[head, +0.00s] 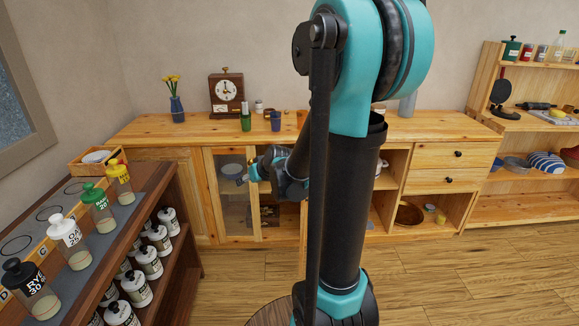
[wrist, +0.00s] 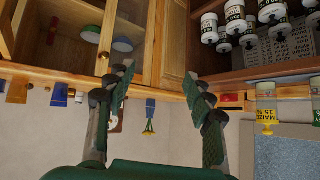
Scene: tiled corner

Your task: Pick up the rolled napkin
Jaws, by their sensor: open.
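I cannot make out a rolled napkin for certain in either view; my arm hides part of the sideboard top in the head view. My gripper (wrist: 160,85) is open, with two dark fingers apart and nothing between them in the wrist view. In the head view it shows small, in front of the sideboard's (head: 150,127) glass-doored part and below its top edge. The wrist view is upside down and shows the cabinet front beyond the fingers.
A rack of labelled bottles (head: 66,240) stands left. Shelves at right hold a blue-white striped item (head: 545,161). The wooden floor (head: 450,275) is clear.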

